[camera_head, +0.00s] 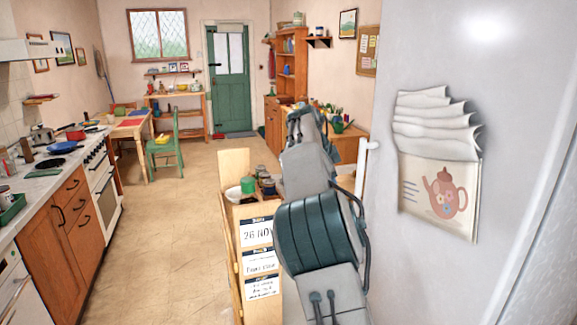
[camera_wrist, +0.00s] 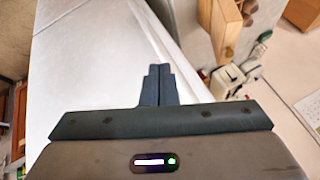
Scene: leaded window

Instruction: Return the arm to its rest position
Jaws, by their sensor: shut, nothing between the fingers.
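My gripper (camera_wrist: 158,84) shows in the wrist view at the centre, with its two dark fingers together and nothing between them. Behind the fingers in that view is a large pale, smooth surface. In the head view my arm (camera_head: 318,235) reaches forward from the bottom centre, between a wooden shelf unit and the fridge. The gripper itself cannot be made out in the head view.
The white fridge (camera_head: 520,90) with a teapot-print paper holder (camera_head: 440,195) stands close on the right. A wooden shelf unit (camera_head: 235,170) with date cards is just left of my arm. The floor (camera_head: 170,240) is open to the left, with a green chair (camera_head: 165,145) farther back.

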